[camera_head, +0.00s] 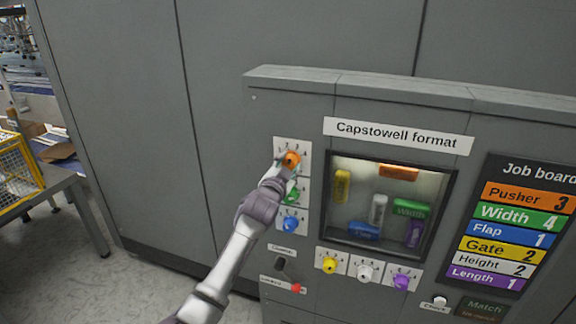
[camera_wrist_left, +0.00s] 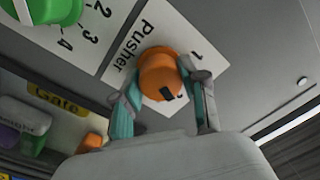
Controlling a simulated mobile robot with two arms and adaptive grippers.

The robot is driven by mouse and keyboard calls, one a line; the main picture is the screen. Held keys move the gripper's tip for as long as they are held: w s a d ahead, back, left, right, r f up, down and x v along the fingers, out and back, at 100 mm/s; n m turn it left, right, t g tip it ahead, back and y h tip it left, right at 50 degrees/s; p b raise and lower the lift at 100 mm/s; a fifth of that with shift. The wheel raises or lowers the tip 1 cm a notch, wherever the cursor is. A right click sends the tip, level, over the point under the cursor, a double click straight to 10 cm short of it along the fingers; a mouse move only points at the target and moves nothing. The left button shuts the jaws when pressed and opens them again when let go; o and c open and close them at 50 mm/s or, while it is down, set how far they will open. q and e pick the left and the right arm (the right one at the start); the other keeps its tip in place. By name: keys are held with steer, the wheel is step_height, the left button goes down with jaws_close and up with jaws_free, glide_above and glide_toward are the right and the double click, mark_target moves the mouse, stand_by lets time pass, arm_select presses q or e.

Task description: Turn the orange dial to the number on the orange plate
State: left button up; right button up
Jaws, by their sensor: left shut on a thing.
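The orange dial (camera_head: 290,159) sits at the top of the dial column on the grey panel. It also shows in the left wrist view (camera_wrist_left: 160,75), on a white plate marked Pusher (camera_wrist_left: 133,42). My left gripper (camera_head: 286,168) is shut on the dial, with a teal-padded finger on each side of it. A dark mark shows on the dial's face in the wrist view; the number it points at is hard to tell. The orange plate (camera_head: 527,197) on the job board reads Pusher 3. My right gripper is not in view.
A green dial (camera_head: 293,196) and a blue dial (camera_head: 290,223) sit close below. Yellow (camera_head: 329,265), white (camera_head: 364,272) and purple (camera_head: 401,283) dials line up under a window (camera_head: 340,228) holding coloured blocks.

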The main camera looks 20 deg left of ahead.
arm_select(q)
steer(key=shift+r, duration=0.45)
steer(key=o, duration=1)
steer(key=shift+o, duration=0.7)
steer(key=shift+w+f, duration=0.25)
steer(key=shift+f, duration=0.1)
steer(key=s, duration=1.2)
steer(key=shift+f, duration=0.15)
